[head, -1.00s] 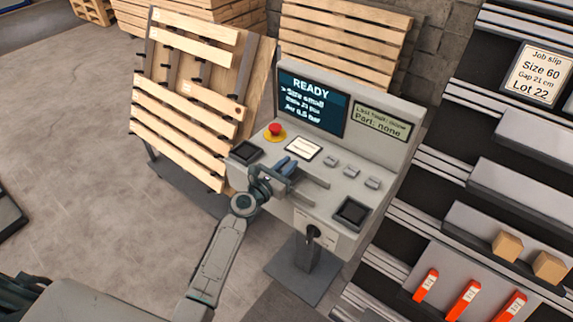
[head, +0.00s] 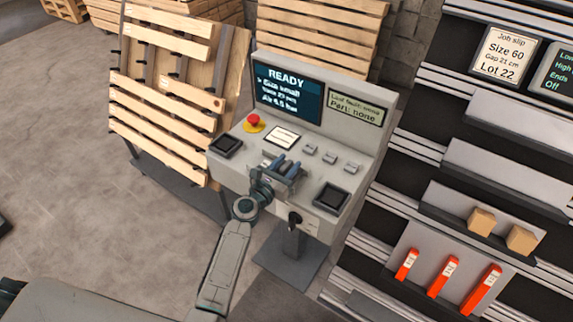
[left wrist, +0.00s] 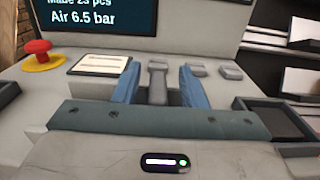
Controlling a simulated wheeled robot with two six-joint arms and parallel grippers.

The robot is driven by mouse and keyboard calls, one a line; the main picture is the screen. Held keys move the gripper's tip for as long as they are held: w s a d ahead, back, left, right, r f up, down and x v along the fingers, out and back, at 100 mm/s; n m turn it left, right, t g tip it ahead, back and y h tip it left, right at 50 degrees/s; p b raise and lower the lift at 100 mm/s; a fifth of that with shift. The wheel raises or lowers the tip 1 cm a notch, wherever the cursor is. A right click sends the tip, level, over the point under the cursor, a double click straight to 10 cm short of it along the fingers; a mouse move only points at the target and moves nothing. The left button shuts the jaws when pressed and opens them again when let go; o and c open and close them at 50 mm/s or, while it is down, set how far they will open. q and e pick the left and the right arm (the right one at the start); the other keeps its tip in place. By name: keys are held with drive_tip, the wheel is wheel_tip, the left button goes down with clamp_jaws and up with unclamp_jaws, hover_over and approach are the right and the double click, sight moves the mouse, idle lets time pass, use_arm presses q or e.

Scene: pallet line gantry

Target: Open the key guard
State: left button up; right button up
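I cannot tell surely whether this bar is part of the key guard. Several small grey keys (head: 330,157) lie just beyond and to the right of the fingers. A black key switch (head: 294,219) is on the console's front face. My right gripper is not in view.
A red stop button (head: 253,121) and a white card (head: 281,136) lie left of and behind the gripper. The upright screen (head: 287,96) stands at the back. A dark square recess (head: 331,197) is at right. Slatted pallets (head: 165,125) stand close left.

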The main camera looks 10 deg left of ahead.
use_arm(q)
drive_tip(key=b+v, duration=0.1)
drive_tip(key=v, duration=0.9)
drive_tip(key=shift+s+b, duration=0.3)
drive_tip(key=shift+s, duration=0.1)
drive_tip(key=shift+a, duration=0.1)
drive_tip(key=s+a+f+m+g+y, duration=0.1)
drive_tip(key=s+a+f+m+g, duration=0.3)
drive_tip(key=f, duration=0.8)
drive_tip(key=s+f+m+g+y, duration=0.2)
drive_tip(key=s+f+m, duration=0.4)
drive_tip(key=f, duration=0.7)
drive_tip(key=s+a+f+m+g+y, duration=0.1)
drive_tip(key=s+a+f+m+g, duration=0.3)
drive_tip(key=f, duration=0.8)
drive_tip(key=s+a+f+m+g+y, duration=0.1)
drive_tip(key=s+a+f+m+g, duration=0.1)
drive_tip(key=s+f+m, duration=0.4)
drive_tip(key=s+a+f+m+g+y, duration=0.1)
drive_tip(key=s+f+m, duration=0.5)
drive_tip(key=s, duration=0.9)
drive_tip(key=s+a+f+m+g+y, duration=0.1)
drive_tip(key=s+a+f+m+g, duration=0.1)
drive_tip(key=s+f+m, duration=0.4)
drive_tip(key=s+b, duration=0.1)
drive_tip(key=s, duration=0.4)
drive_tip(key=shift+s+a+g, duration=0.25)
drive_tip(key=shift+a+g, duration=0.1)
drive_tip(key=shift+g, duration=0.05)
